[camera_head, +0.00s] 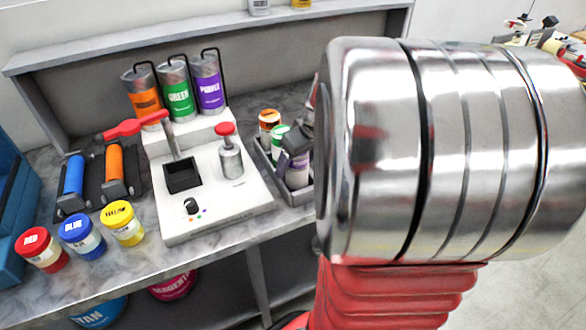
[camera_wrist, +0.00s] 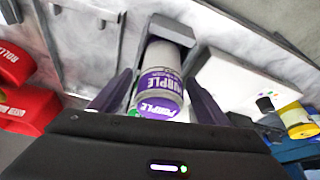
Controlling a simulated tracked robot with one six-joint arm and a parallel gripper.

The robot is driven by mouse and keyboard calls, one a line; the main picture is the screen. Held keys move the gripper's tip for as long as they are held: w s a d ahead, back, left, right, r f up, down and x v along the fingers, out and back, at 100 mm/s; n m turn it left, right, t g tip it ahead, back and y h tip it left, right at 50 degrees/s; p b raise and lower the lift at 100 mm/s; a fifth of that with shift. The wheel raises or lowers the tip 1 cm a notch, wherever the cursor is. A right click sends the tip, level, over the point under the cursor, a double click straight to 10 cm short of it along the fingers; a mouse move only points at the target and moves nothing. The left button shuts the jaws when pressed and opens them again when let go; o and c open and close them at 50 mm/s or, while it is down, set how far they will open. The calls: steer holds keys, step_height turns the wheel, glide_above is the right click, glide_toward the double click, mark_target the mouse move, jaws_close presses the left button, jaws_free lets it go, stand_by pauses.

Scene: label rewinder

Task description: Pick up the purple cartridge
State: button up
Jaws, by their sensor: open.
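The purple cartridge (camera_wrist: 161,84) has a pale body and a purple label and end reading PURPLE. It stands in a grey tray (camera_wrist: 185,27) with orange and green cartridges. My gripper (camera_wrist: 160,78) is open, with one dark finger on each side of the purple cartridge. Whether the fingers touch it, I cannot tell. In the head view my gripper (camera_head: 297,143) is over the tray's front part, and the purple cartridge (camera_head: 297,178) shows only partly below it. My large metal arm link hides the area to the right.
A white machine (camera_head: 225,205) with a red lever stands left of the tray. Behind it are orange, green and purple canisters (camera_head: 210,92). Red, blue and yellow jars (camera_head: 122,225) stand at the bench's front left. In the wrist view, a red object (camera_wrist: 28,95) lies left of my gripper.

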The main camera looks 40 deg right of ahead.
steer(key=c, duration=1.3)
steer(key=shift+r, duration=0.15)
step_height(320, 180, up, 10)
steer(key=shift+f, duration=0.1)
steer(key=shift+s, duration=0.1)
stand_by(0.6)
